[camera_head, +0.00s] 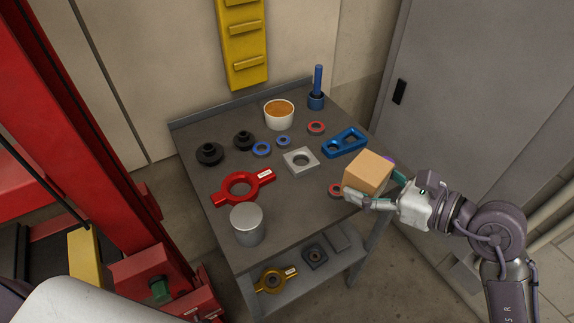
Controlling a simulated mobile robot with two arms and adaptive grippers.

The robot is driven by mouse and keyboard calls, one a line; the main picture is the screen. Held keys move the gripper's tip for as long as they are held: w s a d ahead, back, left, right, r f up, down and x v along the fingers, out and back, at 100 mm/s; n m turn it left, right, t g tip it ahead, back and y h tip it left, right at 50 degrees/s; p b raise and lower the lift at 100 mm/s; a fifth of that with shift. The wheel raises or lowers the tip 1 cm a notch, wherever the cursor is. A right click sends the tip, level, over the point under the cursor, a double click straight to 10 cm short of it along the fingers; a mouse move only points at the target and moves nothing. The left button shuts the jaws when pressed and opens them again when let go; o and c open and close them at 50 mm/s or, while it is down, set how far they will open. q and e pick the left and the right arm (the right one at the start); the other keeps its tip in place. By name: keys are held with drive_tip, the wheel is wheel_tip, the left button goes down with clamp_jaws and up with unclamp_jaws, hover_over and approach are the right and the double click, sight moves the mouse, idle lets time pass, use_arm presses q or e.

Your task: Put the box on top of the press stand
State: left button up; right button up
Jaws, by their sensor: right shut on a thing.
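The box (368,172) is a small plain tan cube at the right edge of the grey table. My right gripper (372,183) comes in from the right and is shut on it, one finger along its near side and the other partly hidden behind it. I cannot tell whether the box touches the tabletop. A red steel frame (95,130), which may be the press stand, rises at the left; its upper part is out of view. My left gripper is not in view.
The table (300,212) holds a red ring tool (228,190), a metal cylinder (247,225), a white tub (279,117), a blue bracket (345,142), a square metal plate (300,168) and several rings. A lower shelf (285,290) holds more parts. A grey cabinet (470,110) stands behind at right.

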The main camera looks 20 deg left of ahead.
drive_tip(key=shift+a+f+n+g, duration=0.3)
drive_tip(key=shift+a+f, duration=0.15)
drive_tip(key=shift+a, duration=0.05)
drive_tip(key=p, duration=0.1)
hover_over(295, 210)
wheel_tip(295, 210, down, 7)
drive_tip(key=shift+r, duration=0.1)
wheel_tip(295, 210, down, 4)
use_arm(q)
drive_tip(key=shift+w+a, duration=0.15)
use_arm(e)
drive_tip(key=shift+f, duration=0.2)
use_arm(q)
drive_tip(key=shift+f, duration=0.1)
use_arm(e)
drive_tip(key=o, duration=1.4)
drive_tip(key=shift+r, duration=0.1)
